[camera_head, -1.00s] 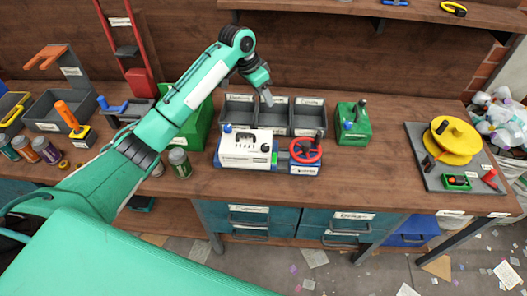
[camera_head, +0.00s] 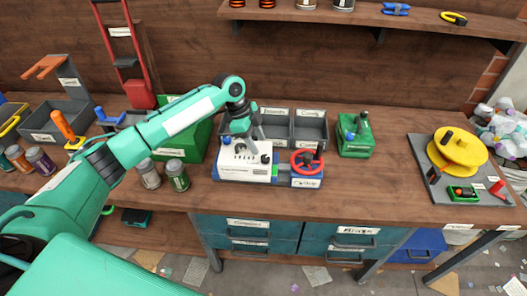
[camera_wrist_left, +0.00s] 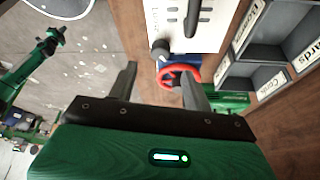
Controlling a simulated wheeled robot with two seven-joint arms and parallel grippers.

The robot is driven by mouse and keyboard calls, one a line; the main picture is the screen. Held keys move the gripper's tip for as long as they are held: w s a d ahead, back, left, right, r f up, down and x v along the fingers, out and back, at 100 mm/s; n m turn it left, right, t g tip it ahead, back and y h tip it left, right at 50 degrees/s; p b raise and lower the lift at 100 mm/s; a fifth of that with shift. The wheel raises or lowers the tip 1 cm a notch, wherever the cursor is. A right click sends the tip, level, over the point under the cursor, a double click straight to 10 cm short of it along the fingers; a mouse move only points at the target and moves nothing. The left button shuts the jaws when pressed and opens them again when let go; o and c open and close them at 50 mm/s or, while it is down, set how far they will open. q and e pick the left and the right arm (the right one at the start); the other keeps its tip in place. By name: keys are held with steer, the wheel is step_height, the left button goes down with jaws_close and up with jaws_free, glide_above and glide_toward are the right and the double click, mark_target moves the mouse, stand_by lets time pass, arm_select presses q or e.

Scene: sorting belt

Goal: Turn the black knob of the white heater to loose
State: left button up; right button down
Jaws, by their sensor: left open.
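The white heater (camera_head: 243,173) stands on the bench in the head view, with slots in its top. Its black knob (camera_head: 265,159) is at the front right of the top; in the left wrist view the knob (camera_wrist_left: 160,49) shows at the heater's corner. My left gripper (camera_head: 262,145) is over the heater, pointing down. In the left wrist view the left gripper (camera_wrist_left: 159,82) has its fingers apart, with nothing between them; the knob is beyond the fingertips, not enclosed. I cannot make out my right gripper.
A red handwheel (camera_head: 307,162) on a blue base stands right beside the heater. Grey bins (camera_head: 310,126) are behind it, and a green box (camera_head: 355,135) is to the right. Jars (camera_head: 177,176) stand at the left. The bench in front of the heater is narrow but clear.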

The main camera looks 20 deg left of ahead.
mark_target(265, 157)
arm_select(q)
steer(key=p+x, duration=0.1)
steer(key=x, duration=0.5)
steer(key=shift+f, duration=0.2)
steer(key=shift+c, duration=0.2)
steer(key=c, duration=0.9)
